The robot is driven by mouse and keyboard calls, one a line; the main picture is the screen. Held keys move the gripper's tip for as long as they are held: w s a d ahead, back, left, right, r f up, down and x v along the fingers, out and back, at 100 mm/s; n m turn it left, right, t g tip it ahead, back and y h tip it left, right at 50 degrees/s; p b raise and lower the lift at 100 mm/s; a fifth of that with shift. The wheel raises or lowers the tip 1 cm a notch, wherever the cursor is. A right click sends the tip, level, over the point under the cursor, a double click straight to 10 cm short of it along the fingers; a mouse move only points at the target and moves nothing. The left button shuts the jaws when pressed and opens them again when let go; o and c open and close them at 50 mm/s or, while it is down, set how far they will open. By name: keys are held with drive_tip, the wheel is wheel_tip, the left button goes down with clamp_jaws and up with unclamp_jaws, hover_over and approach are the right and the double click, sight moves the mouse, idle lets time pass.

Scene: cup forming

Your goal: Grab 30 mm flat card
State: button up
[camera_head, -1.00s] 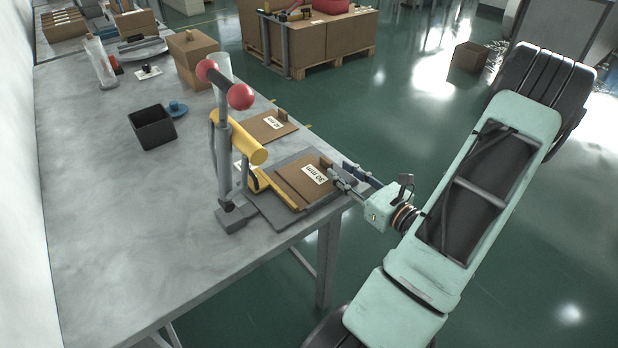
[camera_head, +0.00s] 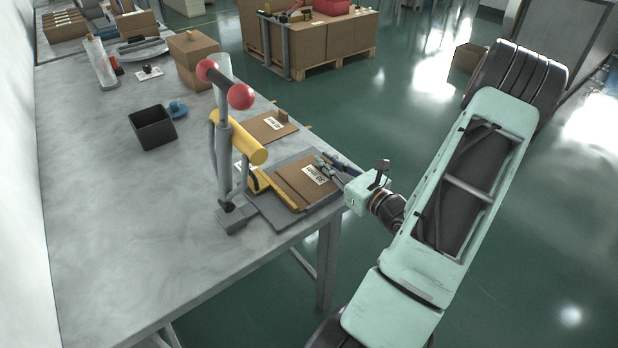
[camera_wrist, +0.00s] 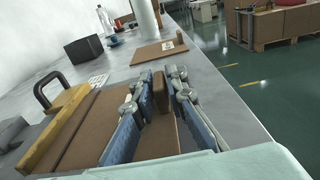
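The brown flat card (camera_head: 295,186) lies on a grey plate (camera_head: 266,207) at the table's right edge. Its white label (camera_head: 315,174) appears to read 30 mm. In the wrist view, a small upright brown tab (camera_wrist: 160,92) stands at the card's far end. My gripper (camera_head: 325,163) is at this right end of the card. The wrist view shows my gripper (camera_wrist: 158,110) with its blue-padded fingers apart, one on each side of the tab, with gaps visible. The card (camera_wrist: 85,130) also shows left of the fingers. The label is hidden in the wrist view.
A clamp press with a yellow body (camera_head: 240,138) and red balls stands left of the card. A yellow bar (camera_head: 275,191) borders the card. A second labelled card (camera_head: 262,129) lies behind. A black box (camera_head: 152,127) stands farther left. The front table area is clear.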

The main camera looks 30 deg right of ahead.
clamp_jaws()
drive_tip(key=shift+r, duration=0.5)
wheel_tip(320, 180, up, 2)
drive_tip(key=shift+r+p, duration=0.1)
drive_tip(key=shift+p, duration=0.3)
drive_tip(key=s+a+r+p, duration=0.6)
drive_tip(key=s+r+p, duration=0.3)
drive_tip(key=s+p, duration=0.3)
drive_tip(key=shift+s+a+r, duration=0.15)
drive_tip(key=shift+a+r, duration=0.2)
drive_tip(key=shift+r, duration=0.05)
